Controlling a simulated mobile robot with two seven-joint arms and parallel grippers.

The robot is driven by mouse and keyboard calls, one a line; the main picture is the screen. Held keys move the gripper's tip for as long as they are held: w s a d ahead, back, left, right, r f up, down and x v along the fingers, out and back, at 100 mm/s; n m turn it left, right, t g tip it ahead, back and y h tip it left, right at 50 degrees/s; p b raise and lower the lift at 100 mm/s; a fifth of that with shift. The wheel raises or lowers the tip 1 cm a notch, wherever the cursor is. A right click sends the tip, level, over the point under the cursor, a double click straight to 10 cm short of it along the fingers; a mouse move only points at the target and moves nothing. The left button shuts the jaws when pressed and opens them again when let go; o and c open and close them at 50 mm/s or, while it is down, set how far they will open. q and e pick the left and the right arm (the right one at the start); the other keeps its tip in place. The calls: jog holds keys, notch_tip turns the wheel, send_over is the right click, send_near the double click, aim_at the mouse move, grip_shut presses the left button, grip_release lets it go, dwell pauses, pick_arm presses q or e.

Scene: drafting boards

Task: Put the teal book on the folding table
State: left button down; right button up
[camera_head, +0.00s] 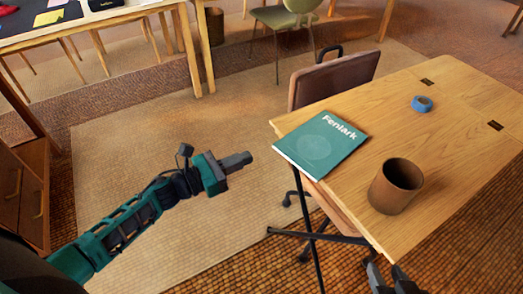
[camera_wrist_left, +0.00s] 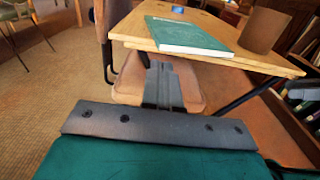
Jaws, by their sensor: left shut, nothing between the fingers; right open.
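The teal book (camera_head: 322,144), with "Fenlark" on its cover, lies flat on the folding table (camera_head: 440,165) at its left end, with its near left corner at or slightly past the edge. It also shows in the left wrist view (camera_wrist_left: 186,36), on the tabletop. My left gripper (camera_head: 240,160) is shut and empty, apart from the book, to its left and off the table. Its closed fingers show in the left wrist view (camera_wrist_left: 163,85). My right gripper (camera_head: 384,280) is at the bottom edge of the head view, open, near the table's front edge, and partly cut off.
A brown cup (camera_head: 396,187) and a blue tape roll (camera_head: 422,103) are on the table. A brown chair (camera_head: 335,80) stands behind the table's left end. A wooden cabinet (camera_head: 22,190) is at far left. The rug between is clear.

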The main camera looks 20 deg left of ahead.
aim_at(273, 147)
pick_arm(q)
jog(key=x, duration=0.6)
jog(key=b+x, duration=0.1)
jog(key=x, duration=0.1)
jog(key=shift+w+d+b, duration=0.25)
jog(key=shift+b, duration=0.1)
jog(key=shift+a, duration=0.1)
